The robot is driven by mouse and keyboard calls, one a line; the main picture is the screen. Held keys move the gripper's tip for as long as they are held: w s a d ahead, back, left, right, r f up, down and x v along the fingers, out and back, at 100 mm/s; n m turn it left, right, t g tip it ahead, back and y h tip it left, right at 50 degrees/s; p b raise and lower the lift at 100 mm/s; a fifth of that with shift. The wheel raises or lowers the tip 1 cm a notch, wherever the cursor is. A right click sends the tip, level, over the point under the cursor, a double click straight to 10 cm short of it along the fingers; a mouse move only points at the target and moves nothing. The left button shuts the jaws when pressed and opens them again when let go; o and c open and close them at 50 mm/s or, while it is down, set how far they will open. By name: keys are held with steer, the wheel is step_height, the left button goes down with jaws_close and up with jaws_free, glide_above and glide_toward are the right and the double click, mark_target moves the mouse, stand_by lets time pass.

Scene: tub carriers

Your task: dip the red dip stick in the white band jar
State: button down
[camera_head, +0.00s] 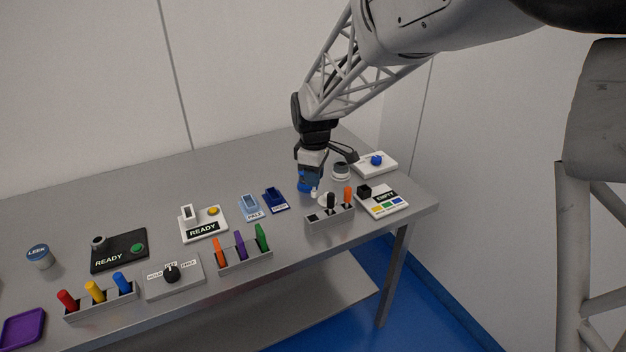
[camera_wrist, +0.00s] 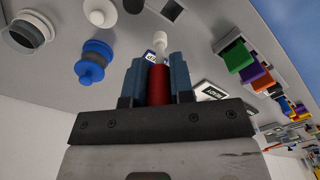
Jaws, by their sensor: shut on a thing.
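My gripper (camera_wrist: 160,75) is shut on the red dip stick (camera_wrist: 158,85), held between its two blue fingers with the white tip pointing away from the wrist. In the head view my gripper (camera_head: 310,184) hangs over the right part of the table, behind a slotted rack. In the wrist view a white round jar (camera_wrist: 100,12) lies up and left of the stick, apart from it; it looks like the white band jar. A blue jar (camera_wrist: 93,62) is closer, left of the fingers. A grey jar with a dark part (camera_wrist: 30,32) is at the far left.
The rack (camera_head: 329,219) in front holds a black and an orange stick. A switch panel (camera_head: 382,202) and a white box with a blue knob (camera_head: 375,163) stand to the right. Racks, READY panels and blue holders fill the table's left side.

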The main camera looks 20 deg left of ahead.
steer(key=w+d+r, duration=0.1)
steer(key=w+r, duration=0.1)
steer(key=w, duration=2.3)
steer(key=shift+w+d+r, duration=0.15)
steer(key=shift+w+d, duration=0.2)
steer(key=shift+f, duration=0.2)
steer(key=shift+f, duration=3)
steer(key=shift+f, duration=1.5)
stand_by(0.4)
